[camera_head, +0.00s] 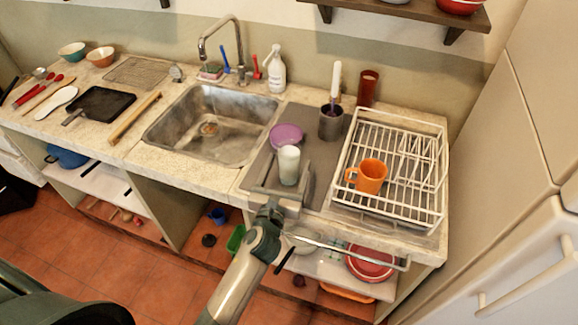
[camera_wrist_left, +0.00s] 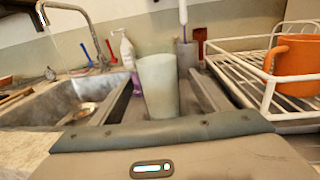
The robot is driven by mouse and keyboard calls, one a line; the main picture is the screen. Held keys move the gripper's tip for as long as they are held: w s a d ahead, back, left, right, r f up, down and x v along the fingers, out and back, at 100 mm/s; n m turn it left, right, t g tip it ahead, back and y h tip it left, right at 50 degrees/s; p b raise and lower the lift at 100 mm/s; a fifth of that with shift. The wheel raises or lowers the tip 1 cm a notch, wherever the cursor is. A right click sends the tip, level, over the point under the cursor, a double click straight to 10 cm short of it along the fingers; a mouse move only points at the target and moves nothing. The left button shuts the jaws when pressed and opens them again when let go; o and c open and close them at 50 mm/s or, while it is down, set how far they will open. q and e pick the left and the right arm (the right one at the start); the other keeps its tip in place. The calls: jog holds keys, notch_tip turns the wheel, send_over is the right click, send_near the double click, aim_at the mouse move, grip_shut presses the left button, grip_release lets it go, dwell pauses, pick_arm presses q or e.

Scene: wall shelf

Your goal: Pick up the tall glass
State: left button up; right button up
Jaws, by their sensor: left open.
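The tall glass (camera_head: 288,168) is pale whitish green and stands upright on the grey mat (camera_head: 262,165) right of the sink. It also shows in the left wrist view (camera_wrist_left: 157,85), straight ahead and near the middle. My left gripper (camera_head: 286,180) is open at the counter's front edge. Its two fingers point toward the glass, one on each side in the wrist view. I cannot tell whether either finger touches the glass. My right gripper is not in view.
A purple bowl (camera_head: 286,135) sits just behind the glass. A white dish rack (camera_head: 432,205) with an orange mug (camera_head: 371,176) is close on the right. A grey utensil holder (camera_head: 330,123) and a dark red cup (camera_head: 367,88) stand behind. The sink (camera_head: 205,125) lies left.

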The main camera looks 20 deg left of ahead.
pick_arm(q)
jog(key=shift+w+a, duration=0.1)
jog(key=shift+w, duration=0.8)
jog(key=c, duration=1.4)
jog(key=shift+o, duration=0.2)
jog(key=shift+r, duration=0.2)
